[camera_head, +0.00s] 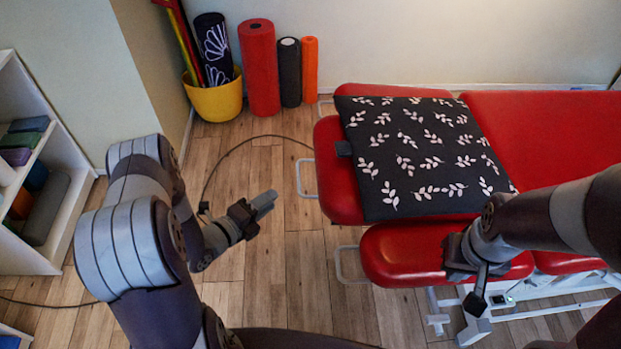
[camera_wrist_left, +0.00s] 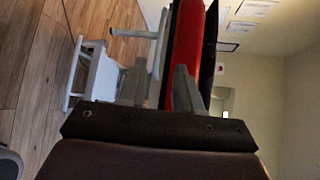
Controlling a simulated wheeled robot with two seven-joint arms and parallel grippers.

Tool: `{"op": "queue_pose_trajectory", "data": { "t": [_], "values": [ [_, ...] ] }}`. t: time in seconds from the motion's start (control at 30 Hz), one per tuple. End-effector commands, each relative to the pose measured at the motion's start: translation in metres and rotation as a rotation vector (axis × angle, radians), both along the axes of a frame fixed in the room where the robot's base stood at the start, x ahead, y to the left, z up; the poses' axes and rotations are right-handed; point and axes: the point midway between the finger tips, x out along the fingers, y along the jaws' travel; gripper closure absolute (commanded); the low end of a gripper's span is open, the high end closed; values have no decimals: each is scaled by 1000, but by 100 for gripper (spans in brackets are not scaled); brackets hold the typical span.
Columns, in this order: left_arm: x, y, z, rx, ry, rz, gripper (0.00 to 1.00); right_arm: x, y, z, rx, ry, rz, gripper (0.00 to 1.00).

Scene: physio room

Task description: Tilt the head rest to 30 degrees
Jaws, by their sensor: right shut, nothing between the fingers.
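The red head rest (camera_head: 338,180) is the left end of the red treatment table. A black pillow with white leaves (camera_head: 410,150) covers most of it, and its tilt is hard to judge from above. My left gripper (camera_head: 268,200) is left of the head rest, over the floor and apart from it. In the left wrist view its fingers (camera_wrist_left: 161,88) are spread and empty, with the red cushion edge (camera_wrist_left: 186,50) seen beyond them. My right gripper (camera_head: 476,305) is shut and empty, pointing down by the front red cushion (camera_head: 400,255); whether it touches is unclear.
Metal loops (camera_head: 306,178) stick out from the table's left end. A yellow bucket (camera_head: 216,100) and several rolls, including a red one (camera_head: 259,70), stand by the wall. A white shelf (camera_head: 62,215) is at the left. A dark cable crosses the floor.

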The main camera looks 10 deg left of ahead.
Motion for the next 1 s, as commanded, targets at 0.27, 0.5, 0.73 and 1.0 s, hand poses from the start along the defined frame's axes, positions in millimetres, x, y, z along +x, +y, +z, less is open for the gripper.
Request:
{"op": "queue_pose_trajectory", "data": {
  "t": [0.27, 0.5, 0.73, 1.0],
  "values": [
    [43, -25, -10, 31, -16, -14, 66, 0, 0, 3, 0, 0, 0, 100],
    [89, -47, -21, 31, -15, -9, 66, 0, 0, 4, 0, 0, 0, 100],
    [108, -56, -26, 30, -15, -6, 66, 0, 0, 4, 0, 0, 0, 100],
    [110, -57, -26, 29, -13, -4, 66, 0, 0, 4, 0, 0, 0, 100]
  ]
}}
